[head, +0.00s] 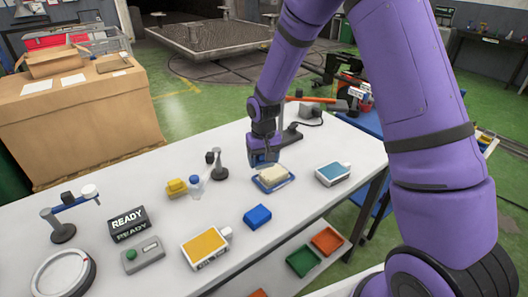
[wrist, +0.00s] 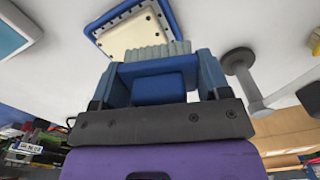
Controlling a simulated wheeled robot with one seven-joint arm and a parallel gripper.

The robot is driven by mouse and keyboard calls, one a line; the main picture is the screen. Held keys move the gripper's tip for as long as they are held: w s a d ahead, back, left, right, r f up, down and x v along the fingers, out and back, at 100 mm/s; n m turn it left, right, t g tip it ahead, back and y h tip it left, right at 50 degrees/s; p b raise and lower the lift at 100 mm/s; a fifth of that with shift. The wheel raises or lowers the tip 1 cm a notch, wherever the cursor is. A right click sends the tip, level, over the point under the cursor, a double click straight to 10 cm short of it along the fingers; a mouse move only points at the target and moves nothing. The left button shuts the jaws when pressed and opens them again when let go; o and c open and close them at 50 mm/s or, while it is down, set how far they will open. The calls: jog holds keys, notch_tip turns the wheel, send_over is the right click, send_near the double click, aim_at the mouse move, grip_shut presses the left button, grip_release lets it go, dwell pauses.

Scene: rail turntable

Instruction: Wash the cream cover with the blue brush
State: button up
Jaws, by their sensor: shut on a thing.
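The cream cover (head: 272,174) lies in a blue tray-like frame (head: 271,187) on the white table. In the wrist view the cream cover (wrist: 133,32) shows at the top, with small dark dots along its edge, inside the blue frame (wrist: 95,27). My gripper (head: 264,160) is over the cover's far left side. In the wrist view my gripper (wrist: 160,82) is shut on the blue brush (wrist: 158,88). The brush's grey-green bristles (wrist: 152,53) point toward the cover and overlap its edge in the picture; I cannot tell if they touch.
A teal-topped box (head: 333,174) stands to the right, a blue block (head: 257,217) in front. A yellow-topped box (head: 206,248) and READY sign (head: 127,224) are nearer.

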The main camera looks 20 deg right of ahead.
jog(key=shift+r, duration=1.5)
jog(key=shift+f, duration=0.15)
jog(key=shift+f, duration=0.1)
